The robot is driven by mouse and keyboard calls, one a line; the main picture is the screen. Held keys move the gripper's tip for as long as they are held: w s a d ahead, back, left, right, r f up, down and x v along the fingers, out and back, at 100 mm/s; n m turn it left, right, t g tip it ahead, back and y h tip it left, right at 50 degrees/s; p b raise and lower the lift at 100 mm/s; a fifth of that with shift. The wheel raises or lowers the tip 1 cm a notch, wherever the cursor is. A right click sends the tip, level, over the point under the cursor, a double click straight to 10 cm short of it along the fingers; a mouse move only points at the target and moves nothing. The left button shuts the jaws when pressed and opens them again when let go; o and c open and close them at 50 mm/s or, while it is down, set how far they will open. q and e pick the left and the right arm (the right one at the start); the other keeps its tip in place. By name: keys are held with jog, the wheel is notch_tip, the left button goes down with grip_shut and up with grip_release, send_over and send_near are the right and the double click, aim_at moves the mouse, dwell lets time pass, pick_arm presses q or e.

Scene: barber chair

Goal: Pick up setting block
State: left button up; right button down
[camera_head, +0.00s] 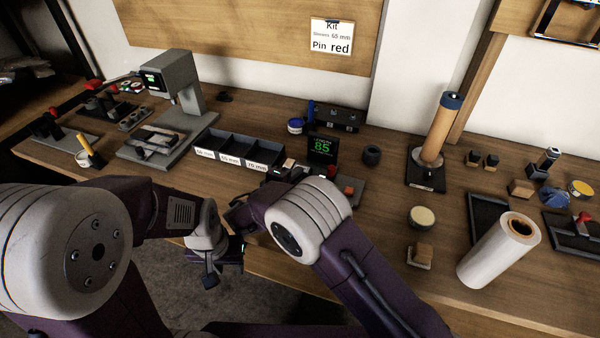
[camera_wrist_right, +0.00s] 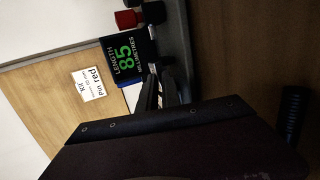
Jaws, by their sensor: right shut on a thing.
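My right gripper (camera_head: 277,173) reaches over the bench beside the length gauge, mostly hidden behind its own arm. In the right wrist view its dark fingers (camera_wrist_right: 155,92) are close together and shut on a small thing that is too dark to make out. A small pale block (camera_head: 289,164) shows by the gripper's tip, left of the gauge display (camera_head: 322,149); I cannot tell if it is the setting block or is touched. The display reads 85 and also shows in the right wrist view (camera_wrist_right: 125,60). My left gripper (camera_head: 212,272) hangs before the bench's front edge; its jaws are unclear.
A dark bin (camera_head: 236,152) with labelled compartments stands left of my right gripper. A grey press (camera_head: 180,90) is further left. A pin stand (camera_head: 437,135) and a white roll (camera_head: 497,252) are right.

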jog(key=shift+s+d+f, duration=0.1)
jog(key=shift+s+f, duration=0.05)
jog(key=shift+f, duration=0.3)
jog(key=shift+r, duration=0.35)
jog(key=r, duration=0.4)
jog(key=shift+d, duration=0.35)
jog(key=s+d+r, duration=0.6)
jog(key=s+d, duration=0.1)
jog(key=shift+s+d+r, duration=0.2)
jog(key=shift+s+r, duration=0.05)
jog(key=shift+s, duration=0.15)
jog(key=shift+c, duration=2.2)
grip_release()
